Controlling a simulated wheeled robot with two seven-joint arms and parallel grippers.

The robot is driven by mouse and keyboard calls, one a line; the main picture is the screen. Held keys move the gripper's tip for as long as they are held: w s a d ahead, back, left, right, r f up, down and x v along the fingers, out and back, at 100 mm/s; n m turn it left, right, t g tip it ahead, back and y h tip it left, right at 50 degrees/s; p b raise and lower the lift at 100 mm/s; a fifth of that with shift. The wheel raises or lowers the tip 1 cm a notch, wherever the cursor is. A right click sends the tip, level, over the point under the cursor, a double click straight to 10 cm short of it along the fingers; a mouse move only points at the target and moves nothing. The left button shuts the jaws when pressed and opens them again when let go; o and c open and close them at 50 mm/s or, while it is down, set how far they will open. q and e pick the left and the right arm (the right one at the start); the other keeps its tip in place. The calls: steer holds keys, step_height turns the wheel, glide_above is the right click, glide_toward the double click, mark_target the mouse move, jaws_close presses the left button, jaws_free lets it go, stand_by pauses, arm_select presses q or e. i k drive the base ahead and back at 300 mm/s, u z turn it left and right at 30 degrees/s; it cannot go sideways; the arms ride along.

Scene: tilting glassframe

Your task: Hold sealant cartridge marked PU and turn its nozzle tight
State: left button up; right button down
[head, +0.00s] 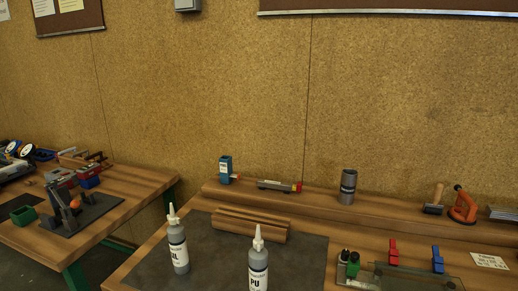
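The sealant cartridge marked PU (258,270) stands upright near the front edge of the picture, its base cut off below. Its pale pointed nozzle (258,238) sits on top. A second similar cartridge (178,250), whose label appears to end in L, stands upright to its left with its own nozzle (172,214). Both are on or at the dark mat on the workbench. Neither of my grippers is in view, and nothing is seen touching either cartridge.
The dark mat (215,250) carries a grooved wooden block (252,222) behind the cartridges. A glass piece with red and blue clamps (394,252) lies at right. A raised back shelf holds a grey cylinder (348,187) and tools. Another cluttered table (140,185) stands left.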

mark_target(258, 242)
steer(key=k, duration=0.45)
steer(key=u, duration=1.35)
steer(key=i, duration=0.85)
steer(key=z, duration=2.05)
steer(key=k, duration=0.5)
steer(key=u, duration=0.05)
